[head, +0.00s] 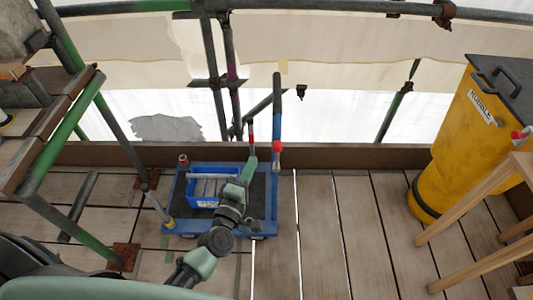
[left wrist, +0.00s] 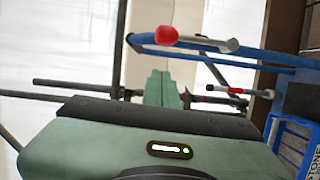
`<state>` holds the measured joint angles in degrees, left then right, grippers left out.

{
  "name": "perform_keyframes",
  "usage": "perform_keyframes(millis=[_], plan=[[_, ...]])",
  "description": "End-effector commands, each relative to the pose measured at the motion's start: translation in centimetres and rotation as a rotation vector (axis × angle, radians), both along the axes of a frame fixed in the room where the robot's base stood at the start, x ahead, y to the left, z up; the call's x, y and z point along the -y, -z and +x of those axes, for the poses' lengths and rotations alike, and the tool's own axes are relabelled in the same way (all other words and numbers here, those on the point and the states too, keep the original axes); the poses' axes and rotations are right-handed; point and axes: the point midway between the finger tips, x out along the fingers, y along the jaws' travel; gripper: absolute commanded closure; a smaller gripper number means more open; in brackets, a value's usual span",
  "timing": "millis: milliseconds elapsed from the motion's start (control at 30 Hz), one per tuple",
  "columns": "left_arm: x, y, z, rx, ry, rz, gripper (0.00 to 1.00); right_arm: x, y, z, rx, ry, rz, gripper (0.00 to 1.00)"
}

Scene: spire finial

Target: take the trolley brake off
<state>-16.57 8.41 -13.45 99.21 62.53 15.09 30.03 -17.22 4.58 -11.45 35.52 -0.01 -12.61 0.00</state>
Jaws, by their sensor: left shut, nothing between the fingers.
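The trolley (head: 271,215) has a blue frame and a dark deck and stands on the planks near the back board. A red-knobbed lever (head: 277,147) is at its far right corner, by an upright blue post; I take it for the brake. In the left wrist view the red knob (left wrist: 166,35) sits on a short metal rod above the blue frame. My left gripper (head: 249,170) is shut and empty over the trolley, just left of the lever and apart from it. Its closed green fingers (left wrist: 160,90) show in the left wrist view below the knob. My right gripper is out of view.
A blue bin (head: 203,193) with grey contents stands on the trolley. Scaffold tubes (head: 117,127) and steps crowd the left. A yellow rubble bin (head: 457,150) and a wooden frame (head: 480,208) stand on the right. Planks (head: 345,220) between are clear.

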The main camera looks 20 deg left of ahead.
Motion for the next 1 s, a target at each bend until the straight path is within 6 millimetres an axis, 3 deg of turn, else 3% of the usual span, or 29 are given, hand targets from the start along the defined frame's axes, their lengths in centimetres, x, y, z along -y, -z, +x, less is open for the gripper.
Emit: perform_keyframes(millis=[133,333,1000], plan=[[0.3,-0.1,3.1,0.002,0.001,-0.001,1.0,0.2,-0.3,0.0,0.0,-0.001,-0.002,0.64],[2.4,0.1,4.7,0.001,0.0,-0.002,1.0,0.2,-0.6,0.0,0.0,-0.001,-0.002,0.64],[2.9,0.0,5.3,-0.006,0.0,0.019,1.0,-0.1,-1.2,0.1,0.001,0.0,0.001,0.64]])
